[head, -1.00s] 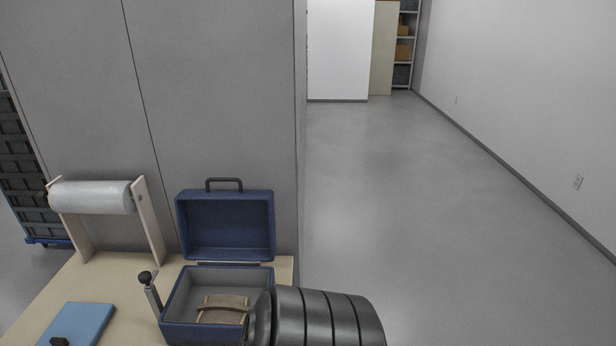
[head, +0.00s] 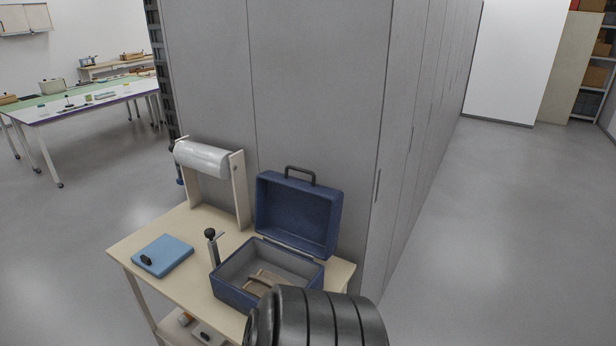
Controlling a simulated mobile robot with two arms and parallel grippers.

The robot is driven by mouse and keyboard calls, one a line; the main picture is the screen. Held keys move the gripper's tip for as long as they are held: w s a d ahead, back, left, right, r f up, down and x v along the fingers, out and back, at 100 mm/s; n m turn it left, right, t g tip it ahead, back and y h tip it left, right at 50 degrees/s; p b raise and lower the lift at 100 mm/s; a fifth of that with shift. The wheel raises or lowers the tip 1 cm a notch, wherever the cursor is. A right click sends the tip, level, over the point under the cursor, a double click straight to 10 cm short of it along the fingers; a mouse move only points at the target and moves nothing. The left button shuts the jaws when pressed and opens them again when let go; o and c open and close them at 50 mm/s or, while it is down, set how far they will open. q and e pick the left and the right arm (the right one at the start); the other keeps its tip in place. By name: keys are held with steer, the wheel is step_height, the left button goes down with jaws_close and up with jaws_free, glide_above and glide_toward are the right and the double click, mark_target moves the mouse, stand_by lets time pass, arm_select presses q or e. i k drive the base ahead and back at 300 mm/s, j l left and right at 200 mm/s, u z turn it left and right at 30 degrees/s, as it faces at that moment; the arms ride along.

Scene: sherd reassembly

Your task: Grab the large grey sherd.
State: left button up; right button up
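I cannot make out a large grey sherd in the head view. An open blue case (head: 234,293) stands on a small wooden table (head: 190,222), its lid raised at the back. A curved brownish piece (head: 258,284) lies inside the grey-lined case, partly hidden by my black ribbed arm link; I cannot tell whether it is a sherd. Neither of my grippers shows in the view.
On the small table are a roll of clear wrap (head: 203,158) on a stand, a blue pad (head: 165,254) and an upright clamp-like tool (head: 212,246). A long worktable (head: 100,100) with small items stands far left. Grey cabinets (head: 310,90) rise behind; floor is clear at right.

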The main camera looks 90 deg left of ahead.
mark_target(258, 285)
steer(key=i+u, duration=0.15)
steer(key=u, duration=0.35)
steer(key=i+u, duration=0.1)
steer(key=u, duration=0.35)
steer(key=i+u, duration=0.15)
steer(key=u, duration=0.35)
steer(key=i+l+u, duration=0.1)
steer(key=u, duration=0.4)
steer(key=i+l+u, duration=0.1)
steer(key=u, duration=0.4)
steer(key=i+l+u, duration=0.15)
steer(key=u, duration=0.25)
steer(key=i+l+u, duration=0.2)
steer(key=u, duration=0.25)
steer(key=i+l+u, duration=0.15)
steer(key=u, duration=0.25)
steer(key=k+l, duration=0.05)
steer(key=l, duration=0.05)
